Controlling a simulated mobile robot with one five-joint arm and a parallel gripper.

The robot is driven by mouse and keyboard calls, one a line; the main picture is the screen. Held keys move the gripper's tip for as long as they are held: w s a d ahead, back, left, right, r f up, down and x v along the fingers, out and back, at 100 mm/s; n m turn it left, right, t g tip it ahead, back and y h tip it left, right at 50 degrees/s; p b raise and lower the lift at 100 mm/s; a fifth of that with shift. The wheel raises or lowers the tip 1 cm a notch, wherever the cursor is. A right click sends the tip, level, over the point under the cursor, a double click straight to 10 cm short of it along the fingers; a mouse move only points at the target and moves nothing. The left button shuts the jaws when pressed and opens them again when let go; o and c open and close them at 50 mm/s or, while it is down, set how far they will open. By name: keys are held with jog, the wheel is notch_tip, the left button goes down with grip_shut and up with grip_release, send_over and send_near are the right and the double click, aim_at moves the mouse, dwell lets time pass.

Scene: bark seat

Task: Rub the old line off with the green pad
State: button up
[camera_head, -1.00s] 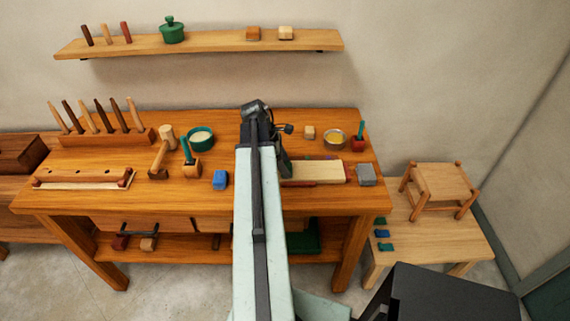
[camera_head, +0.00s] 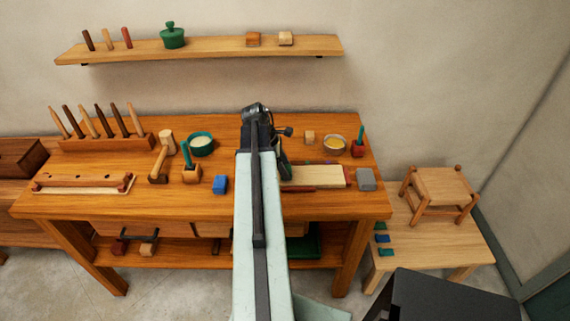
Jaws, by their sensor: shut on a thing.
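My gripper (camera_head: 283,166) is at the end of my pale arm, at the left end of a pale wooden board (camera_head: 318,177) on the bench. It is shut, and its fingers are mostly hidden by my arm. A dark green piece shows low at the jaws and looks like the green pad, though its outline is unclear. I cannot tell whether it touches the board. No old line can be made out on the visible part of the board.
A yellow-filled bowl (camera_head: 334,144) and a red pot (camera_head: 358,150) stand behind the board. A small stool (camera_head: 441,187) stands on the side table.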

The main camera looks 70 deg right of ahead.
jog(key=shift+s+a, duration=0.25)
jog(key=shift+a, duration=0.35)
jog(key=shift+w+d, duration=0.3)
jog(key=shift+d, duration=0.45)
jog(key=shift+w+d, duration=0.3)
jog(key=shift+d, duration=0.45)
jog(key=shift+s+a+f, duration=0.1)
jog(key=shift+s+a, duration=0.2)
jog(key=shift+a, duration=0.5)
jog(key=shift+s+a, duration=0.3)
jog(key=shift+a, duration=0.45)
notch_tip(320, 180, up, 6)
jog(key=p, duration=0.6)
jog(key=shift+d, duration=0.1)
